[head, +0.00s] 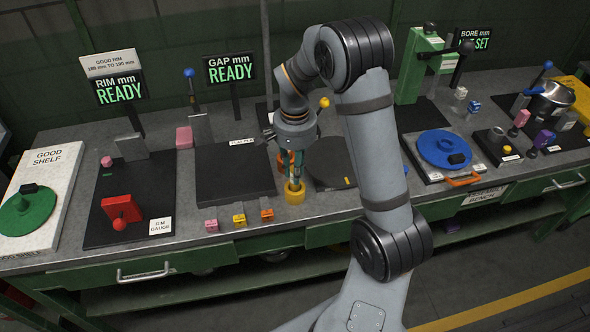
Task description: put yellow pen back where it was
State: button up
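A yellow cup (294,193) stands near the bench's front edge, just below my gripper (290,165). My gripper points down above and around the cup's top. Thin coloured upright shapes, teal and orange, show between the fingers and the cup; they look like pens, but I cannot tell them apart well. I cannot clearly make out a yellow pen. A small yellow mark (347,181) shows on the dark surface right of the cup, too small to identify. The fingers are too small and overlapped to show whether they are open or shut.
Small pink (211,225), yellow (239,220) and orange (267,215) blocks lie along the front edge left of the cup. A dark plate (232,172) lies behind them. A red rim gauge part (121,208) and blue disc (444,149) flank the area. My arm hides bench right of the cup.

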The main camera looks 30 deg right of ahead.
jog(key=o, duration=0.4)
jog(key=shift+o, duration=0.2)
jog(key=shift+r, duration=0.1)
notch_tip(320, 180, up, 12)
dwell(0.4)
notch_tip(320, 180, down, 13)
jog(key=shift+r, duration=0.2)
notch_tip(320, 180, up, 3)
jog(key=shift+f, duration=0.1)
jog(key=shift+r, duration=0.7)
